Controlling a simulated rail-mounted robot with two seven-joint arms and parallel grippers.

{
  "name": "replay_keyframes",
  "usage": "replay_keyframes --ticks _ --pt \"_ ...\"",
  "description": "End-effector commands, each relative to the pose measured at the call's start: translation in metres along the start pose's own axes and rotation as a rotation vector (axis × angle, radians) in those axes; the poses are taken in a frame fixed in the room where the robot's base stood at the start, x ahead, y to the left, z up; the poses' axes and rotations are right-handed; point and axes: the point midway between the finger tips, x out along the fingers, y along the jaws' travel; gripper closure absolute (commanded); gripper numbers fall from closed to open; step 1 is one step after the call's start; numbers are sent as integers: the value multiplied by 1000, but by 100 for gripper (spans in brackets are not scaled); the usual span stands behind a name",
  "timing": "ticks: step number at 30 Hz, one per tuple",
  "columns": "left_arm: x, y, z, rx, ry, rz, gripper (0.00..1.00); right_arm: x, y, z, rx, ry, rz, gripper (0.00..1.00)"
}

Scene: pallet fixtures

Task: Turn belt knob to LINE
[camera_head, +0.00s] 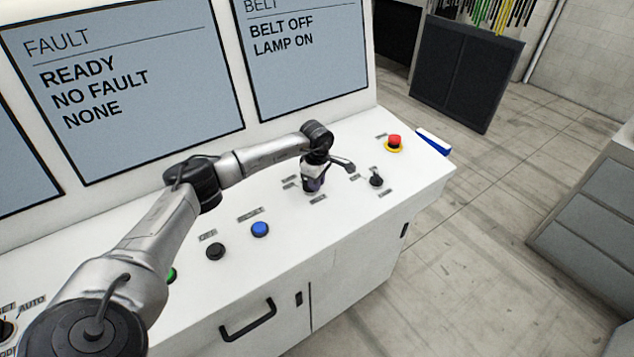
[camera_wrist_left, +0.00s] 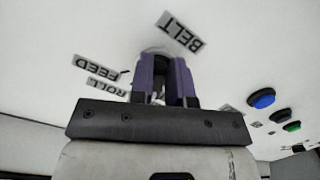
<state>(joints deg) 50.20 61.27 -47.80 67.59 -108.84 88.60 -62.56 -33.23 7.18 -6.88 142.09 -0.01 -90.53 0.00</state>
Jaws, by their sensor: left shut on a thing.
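My left gripper (camera_head: 314,185) reaches down to the white console top, with its fingers around the belt knob. In the left wrist view its two purple fingers (camera_wrist_left: 165,75) are closed on the dark belt knob (camera_wrist_left: 158,52), which they mostly hide. A BELT label (camera_wrist_left: 181,32) is on one side of the knob, and FEED (camera_wrist_left: 100,68) and ROLL (camera_wrist_left: 108,87) labels are on another. I cannot tell which way the knob points. The belt screen (camera_head: 310,60) reads BELT OFF, LAMP ON. My right gripper is not in view.
A second black knob (camera_head: 376,181) and a red emergency button (camera_head: 394,142) are to the right. A blue button (camera_head: 260,229), a black button (camera_head: 215,251) and a partly hidden green button (camera_head: 172,275) line the front. The fault screen (camera_head: 125,75) reads READY, NO FAULT, NONE.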

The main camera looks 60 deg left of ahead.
Motion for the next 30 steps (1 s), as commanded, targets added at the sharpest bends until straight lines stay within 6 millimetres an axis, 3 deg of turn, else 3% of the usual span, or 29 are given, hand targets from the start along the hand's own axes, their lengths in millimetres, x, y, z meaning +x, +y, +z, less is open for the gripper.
replay_keyframes --ticks 12,28,29,30 --pt "-1 -4 0 175 -1 1 100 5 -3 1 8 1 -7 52" --pt "-1 -4 0 197 -2 1 100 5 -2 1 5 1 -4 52" --pt "-1 -4 0 197 -2 1 80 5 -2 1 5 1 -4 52" --pt "-1 -4 0 197 -2 1 76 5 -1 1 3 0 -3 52"
